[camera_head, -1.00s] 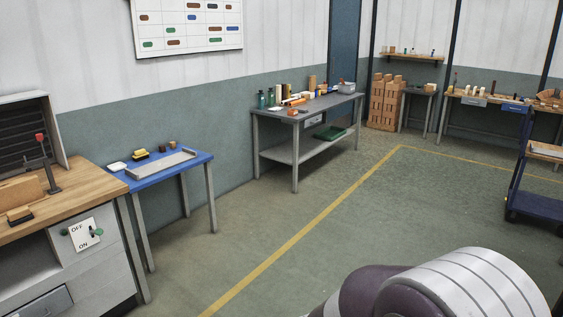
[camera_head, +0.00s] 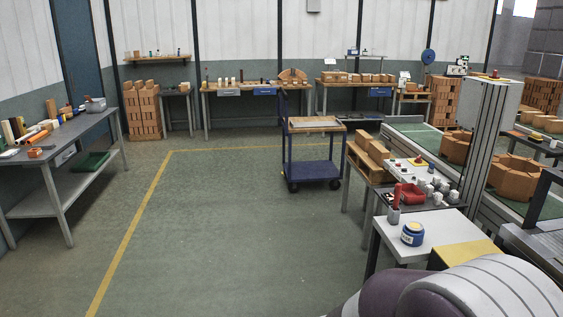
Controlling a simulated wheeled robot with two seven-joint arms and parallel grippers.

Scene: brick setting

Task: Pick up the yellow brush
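I cannot make out a yellow brush for certain in the head view. Small items, some of them yellowish, lie on the grey workbench (camera_head: 88,125) at the left, too small to tell apart. A link of my own arm shows at the bottom right edge, but neither of my grippers is in view.
A blue trolley (camera_head: 316,170) stands mid-room. At the right are a white-topped table (camera_head: 400,243) with a blue and yellow jar (camera_head: 413,234), a red-handled tool in a cup (camera_head: 394,208) and a conveyor (camera_head: 410,133). The green floor (camera_head: 215,240) is clear at centre-left.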

